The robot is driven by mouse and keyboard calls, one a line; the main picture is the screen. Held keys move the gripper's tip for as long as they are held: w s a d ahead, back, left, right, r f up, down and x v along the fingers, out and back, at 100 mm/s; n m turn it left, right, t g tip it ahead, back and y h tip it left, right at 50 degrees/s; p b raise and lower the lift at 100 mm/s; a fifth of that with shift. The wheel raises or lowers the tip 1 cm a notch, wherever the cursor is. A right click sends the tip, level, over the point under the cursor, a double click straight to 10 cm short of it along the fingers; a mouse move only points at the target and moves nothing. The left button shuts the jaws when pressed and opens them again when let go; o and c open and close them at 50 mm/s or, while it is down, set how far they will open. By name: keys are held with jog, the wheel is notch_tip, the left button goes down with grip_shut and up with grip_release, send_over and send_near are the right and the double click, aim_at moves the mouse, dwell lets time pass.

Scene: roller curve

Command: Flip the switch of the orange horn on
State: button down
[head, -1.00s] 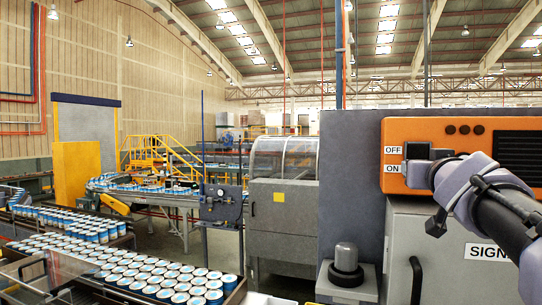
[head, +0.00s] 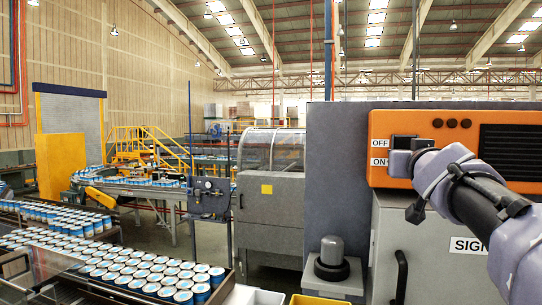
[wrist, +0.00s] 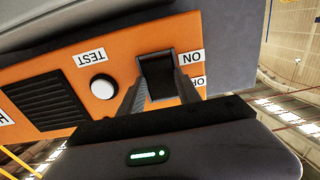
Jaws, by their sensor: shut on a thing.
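The orange horn box (head: 420,122) is at the right in the head view, on a grey cabinet. Its OFF label sits above its ON label, left of the black switch (wrist: 157,76). In the wrist view the box is upside down, with the switch in the middle beside both labels. My gripper (head: 401,163) is at the switch from the front, near the ON label. In the wrist view its two dark fingers stand on either side of the switch, shut on it. The fingers and wrist hide part of the switch, and its tilt is unclear.
A white TEST button (wrist: 103,88) and a black grille (wrist: 48,107) are beside the switch. A SIGN label is on the grey cabinet (head: 390,240) below. A grey domed device (head: 332,258) stands left of it. Conveyors with several cans (head: 130,275) fill the left.

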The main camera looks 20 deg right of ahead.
jog(key=f+b, duration=0.1)
jog(key=b, duration=0.3)
jog(key=shift+f+t+h, duration=0.2)
jog(key=shift+t+h, duration=0.1)
jog(key=shift+h, duration=0.1)
jog(key=b, duration=0.3)
jog(key=shift+f+t, duration=0.15)
jog(key=shift+t, duration=0.15)
jog(key=b, duration=0.4)
jog(key=shift+w+t+h+b, duration=0.15)
jog(key=shift+t+h+b, duration=0.15)
jog(key=shift+h+b, duration=0.1)
jog(key=b, duration=0.2)
jog(key=shift+d+r+t+b, duration=0.1)
jog(key=shift+r+t+b, duration=0.2)
jog(key=shift+t, duration=0.1)
jog(key=shift+r, duration=0.15)
jog(key=c, duration=1.3)
grip_release()
jog(key=o, duration=0.4)
jog(key=shift+w, duration=0.1)
jog(key=shift+o, duration=0.3)
jog(key=shift+w+d, duration=0.1)
jog(key=shift+w, duration=0.05)
